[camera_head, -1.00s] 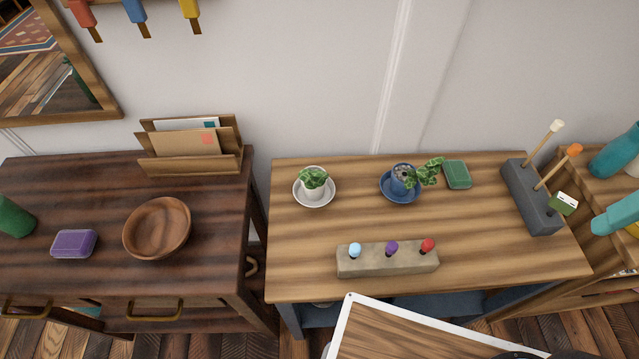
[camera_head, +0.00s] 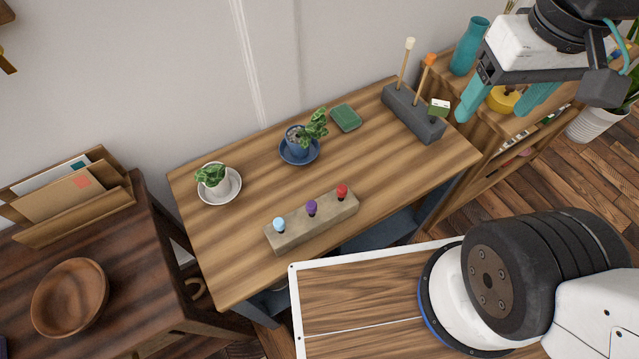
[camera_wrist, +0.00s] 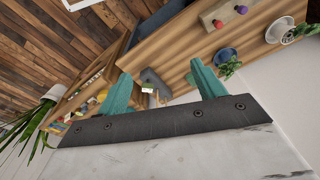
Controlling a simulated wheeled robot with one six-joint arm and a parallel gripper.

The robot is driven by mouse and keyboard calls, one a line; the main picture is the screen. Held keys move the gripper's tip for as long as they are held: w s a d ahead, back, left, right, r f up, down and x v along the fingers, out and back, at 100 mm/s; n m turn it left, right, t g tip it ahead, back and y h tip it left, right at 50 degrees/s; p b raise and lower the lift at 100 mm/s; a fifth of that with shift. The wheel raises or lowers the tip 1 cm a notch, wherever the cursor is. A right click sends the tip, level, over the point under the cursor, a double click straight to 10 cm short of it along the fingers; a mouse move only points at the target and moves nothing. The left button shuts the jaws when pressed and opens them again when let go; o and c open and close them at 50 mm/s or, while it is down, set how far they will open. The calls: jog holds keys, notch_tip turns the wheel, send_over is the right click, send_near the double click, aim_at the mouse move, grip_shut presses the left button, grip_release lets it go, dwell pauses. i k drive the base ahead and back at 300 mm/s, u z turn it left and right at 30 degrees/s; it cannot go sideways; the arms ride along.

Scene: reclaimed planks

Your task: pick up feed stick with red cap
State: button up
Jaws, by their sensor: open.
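The feed stick with the red cap (camera_head: 342,191) stands in the right hole of a pale stone-like block (camera_head: 318,226) on the light wooden table. Only its cap and a bit of stem show. A purple-capped stick (camera_head: 312,208) and a light-blue-capped stick (camera_head: 280,225) stand in the same block. The red cap also shows in the wrist view (camera_wrist: 219,24), beyond the right finger. My gripper (camera_head: 508,102) has teal fingers, spread apart and empty, at the upper right, well away from the block.
A dark grey holder (camera_head: 414,114) with upright sticks stands at the table's right end. Two potted plants (camera_head: 213,180) (camera_head: 300,140) and a green box (camera_head: 346,118) stand behind the block. A shelf with a teal vase (camera_head: 470,47) is at right. Bare tabletop surrounds the block.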

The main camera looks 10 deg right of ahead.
aim_at(341, 190)
jog(key=u, duration=1.4)
jog(key=k, duration=0.5)
jog(key=z, duration=1.2)
